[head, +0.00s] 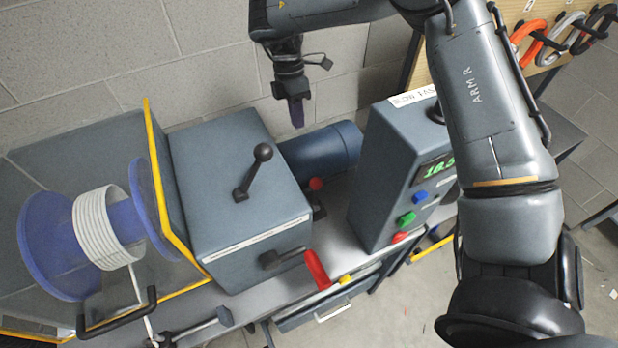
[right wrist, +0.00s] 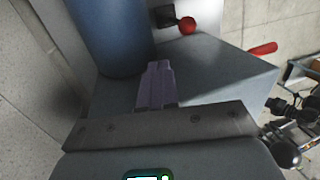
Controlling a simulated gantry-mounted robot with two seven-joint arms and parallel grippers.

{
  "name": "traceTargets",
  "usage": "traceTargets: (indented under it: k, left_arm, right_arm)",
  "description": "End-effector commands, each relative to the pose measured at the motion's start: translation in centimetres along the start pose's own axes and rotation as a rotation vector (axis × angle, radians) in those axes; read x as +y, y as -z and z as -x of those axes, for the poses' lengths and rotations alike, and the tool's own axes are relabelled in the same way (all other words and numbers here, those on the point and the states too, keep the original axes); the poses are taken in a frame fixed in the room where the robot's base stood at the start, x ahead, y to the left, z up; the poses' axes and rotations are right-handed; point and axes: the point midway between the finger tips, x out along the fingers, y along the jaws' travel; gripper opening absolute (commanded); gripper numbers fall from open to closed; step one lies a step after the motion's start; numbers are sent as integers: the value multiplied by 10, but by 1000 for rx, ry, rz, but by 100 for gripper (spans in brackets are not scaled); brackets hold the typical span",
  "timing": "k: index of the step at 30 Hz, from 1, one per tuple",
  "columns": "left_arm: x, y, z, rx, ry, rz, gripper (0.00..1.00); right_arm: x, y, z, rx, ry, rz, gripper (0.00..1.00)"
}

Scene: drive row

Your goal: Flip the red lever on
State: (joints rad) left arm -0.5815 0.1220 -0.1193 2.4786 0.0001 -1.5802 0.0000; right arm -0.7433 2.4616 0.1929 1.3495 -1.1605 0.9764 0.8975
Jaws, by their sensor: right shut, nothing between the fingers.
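A small lever with a red ball knob (head: 316,184) stands low between the grey gearbox and the control box, beside the blue cylinder. Its knob also shows in the right wrist view (right wrist: 187,25), on a dark base. A longer red handle (head: 317,270) sticks out at the gearbox's front lower edge; it also shows in the right wrist view (right wrist: 262,48). I cannot tell either lever's on position. My right gripper (head: 297,115) is shut and empty, its purple fingers pointing down above the blue cylinder, behind and apart from both red parts. My left gripper is not in view.
The gearbox (head: 235,165) carries a black-knobbed lever (head: 252,172) on top. The blue cylinder (head: 325,150) lies behind the red knob. The control box (head: 385,180), with a display and coloured buttons, stands to the right. A spool (head: 105,225) stands left, and a block wall is behind.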

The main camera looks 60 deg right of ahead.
Motion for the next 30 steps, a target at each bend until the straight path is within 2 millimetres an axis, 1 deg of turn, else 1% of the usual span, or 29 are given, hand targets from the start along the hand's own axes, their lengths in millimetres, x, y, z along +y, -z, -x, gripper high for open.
traceTargets:
  k: [1, 5, 19, 23, 26, 30]
  left_arm:
    - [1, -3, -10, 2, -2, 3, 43]
    - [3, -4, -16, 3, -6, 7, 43]
    - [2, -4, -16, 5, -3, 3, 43]
    - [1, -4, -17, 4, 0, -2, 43]
    - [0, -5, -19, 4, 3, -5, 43]
    - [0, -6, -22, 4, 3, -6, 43]
  right_arm:
    - [3, 0, -10, 0, -1, 0, 0]
    - [5, 0, -16, 0, -1, 0, 0]
    - [5, 0, -18, 0, 0, 0, 0]
    - [5, 0, -22, 0, 1, 0, 0]
    - [5, 0, -30, 1, 3, 1, 0]
    - [4, 0, -51, 1, 4, 1, 0]
